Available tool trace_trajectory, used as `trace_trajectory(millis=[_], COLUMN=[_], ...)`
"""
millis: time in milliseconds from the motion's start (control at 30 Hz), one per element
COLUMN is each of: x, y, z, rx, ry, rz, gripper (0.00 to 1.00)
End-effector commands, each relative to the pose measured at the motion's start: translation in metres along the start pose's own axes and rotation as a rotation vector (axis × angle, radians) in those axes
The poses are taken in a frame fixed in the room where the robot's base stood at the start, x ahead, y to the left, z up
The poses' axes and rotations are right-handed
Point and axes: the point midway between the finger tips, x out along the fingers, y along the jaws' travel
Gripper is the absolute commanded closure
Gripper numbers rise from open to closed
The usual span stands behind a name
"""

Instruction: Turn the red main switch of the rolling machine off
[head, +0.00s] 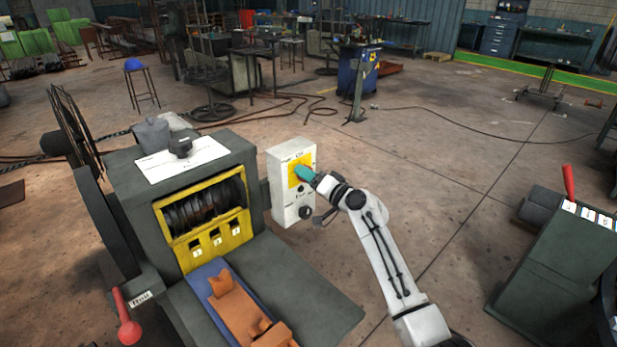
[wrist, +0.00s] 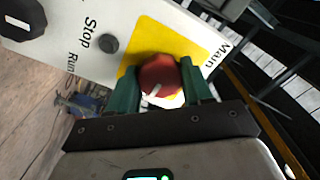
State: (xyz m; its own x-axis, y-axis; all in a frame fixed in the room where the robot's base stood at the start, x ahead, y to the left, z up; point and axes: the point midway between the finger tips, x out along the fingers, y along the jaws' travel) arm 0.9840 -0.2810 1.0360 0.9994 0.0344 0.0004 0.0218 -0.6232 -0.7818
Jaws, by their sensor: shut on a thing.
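The red main switch (wrist: 160,78) is a round red knob with a white pointer mark, on a yellow plate (wrist: 139,49) lettered "Main". My gripper (wrist: 158,88) has its green fingers on both sides of the knob and is shut on it. In the head view my gripper (head: 305,174) is at the yellow plate (head: 296,182) on the white control box (head: 280,190), and the knob is hidden behind the fingers. The rolling machine (head: 120,182) stands to the left of the box, with rolls behind a yellow frame.
A small dark button (wrist: 109,43) and a black knob (wrist: 22,18) by "Stop" and "Run" sit on the same panel. A red-knobbed lever (head: 128,330) is at the machine's front left. A green cabinet (head: 560,265) with a red handle stands at right. The floor between is clear.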

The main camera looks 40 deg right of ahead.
Motion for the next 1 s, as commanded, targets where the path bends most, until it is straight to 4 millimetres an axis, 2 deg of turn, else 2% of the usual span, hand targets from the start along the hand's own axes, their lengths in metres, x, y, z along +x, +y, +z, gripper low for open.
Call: trace_trajectory(millis=[267, 467, 1000], x=[0.0000, 0.0001, 0.0001], y=[0.0020, 0.0051, 0.0085], z=[0.0016, 0.0042, 0.0051], rx=[-0.021, -0.108, -0.586], ry=[0.000, 0.000, 0.002], rz=[0.000, -0.001, 0.000], gripper=[0.81, 0.81, 0.81])
